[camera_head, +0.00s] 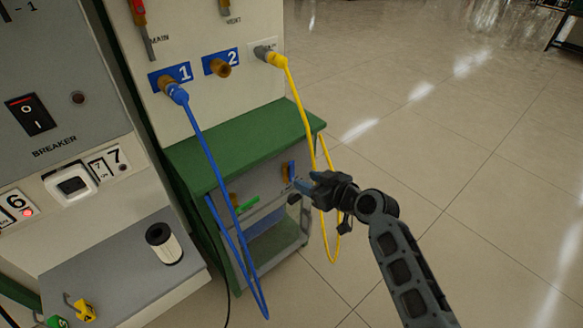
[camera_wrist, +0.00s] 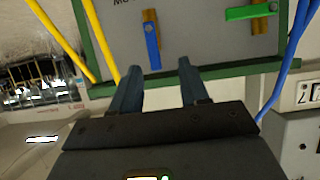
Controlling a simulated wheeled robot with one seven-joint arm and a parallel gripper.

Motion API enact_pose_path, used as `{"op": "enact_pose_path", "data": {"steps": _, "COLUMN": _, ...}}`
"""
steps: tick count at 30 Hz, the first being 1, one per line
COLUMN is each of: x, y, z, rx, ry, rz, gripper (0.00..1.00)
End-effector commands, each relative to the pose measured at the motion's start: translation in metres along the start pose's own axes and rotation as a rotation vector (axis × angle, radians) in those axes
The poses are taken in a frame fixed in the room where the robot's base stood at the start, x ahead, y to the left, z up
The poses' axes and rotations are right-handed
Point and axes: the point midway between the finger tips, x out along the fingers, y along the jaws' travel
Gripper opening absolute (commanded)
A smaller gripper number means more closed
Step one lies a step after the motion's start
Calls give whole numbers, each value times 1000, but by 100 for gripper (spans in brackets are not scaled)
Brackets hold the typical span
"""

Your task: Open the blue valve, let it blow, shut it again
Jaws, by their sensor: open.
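The blue valve handle (camera_wrist: 153,46) is on the grey front panel of the green-framed stand. It runs in line with its upright brass body (camera_wrist: 149,21) in the wrist view. In the head view the blue handle (camera_head: 292,169) stands upright just beyond my fingertips. My gripper (camera_head: 300,187) is open and empty. In the wrist view the two fingers of my gripper (camera_wrist: 158,72) point at the panel, with the blue handle ahead of the gap between them. I see no clear contact.
A green valve handle (camera_wrist: 247,12) sits crosswise on its brass body beside the blue one. A yellow hose (camera_head: 297,95) hangs close to my gripper, and a blue hose (camera_head: 209,155) hangs before the stand. A white-and-black cylinder (camera_head: 168,248) stands on the left ledge.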

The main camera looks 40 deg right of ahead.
Motion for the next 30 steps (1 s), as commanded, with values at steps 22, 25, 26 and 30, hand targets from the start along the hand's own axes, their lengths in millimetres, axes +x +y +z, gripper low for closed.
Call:
{"op": "enact_pose_path", "data": {"steps": 22, "x": 84, "y": 12, "z": -16, "rx": -10, "ry": 11, "rz": -17, "gripper": 45}}
{"op": "enact_pose_path", "data": {"steps": 25, "x": 89, "y": 11, "z": -16, "rx": -10, "ry": 11, "rz": -18, "gripper": 45}}
{"op": "enact_pose_path", "data": {"steps": 26, "x": 90, "y": 11, "z": -16, "rx": -10, "ry": 10, "rz": -18, "gripper": 45}}
{"op": "enact_pose_path", "data": {"steps": 30, "x": 91, "y": 11, "z": -16, "rx": -10, "ry": 10, "rz": -17, "gripper": 45}}
